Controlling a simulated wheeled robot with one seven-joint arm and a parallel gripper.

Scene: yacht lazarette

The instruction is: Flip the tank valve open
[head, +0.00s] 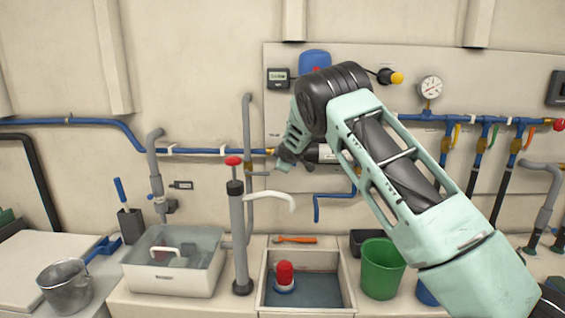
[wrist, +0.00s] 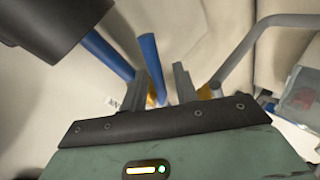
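My gripper (head: 281,160) is at the wall panel's left part, beside a brass fitting (head: 270,152) on the blue pipe (head: 215,151). This fitting may be the tank valve; its handle cannot be made out clearly, as my gripper and wrist cover the area. In the wrist view, my gripper's two grey fingers (wrist: 165,78) stand apart. Whether the fingers touch the blue bar cannot be told.
A grey hand pump (head: 238,235) with a red knob stands below left of my gripper, its curved white spout (head: 275,196) close beneath. A sink (head: 348,283) and green bucket (head: 381,268) are below. Colored valve handles (head: 493,135) and a gauge (head: 430,88) are at right.

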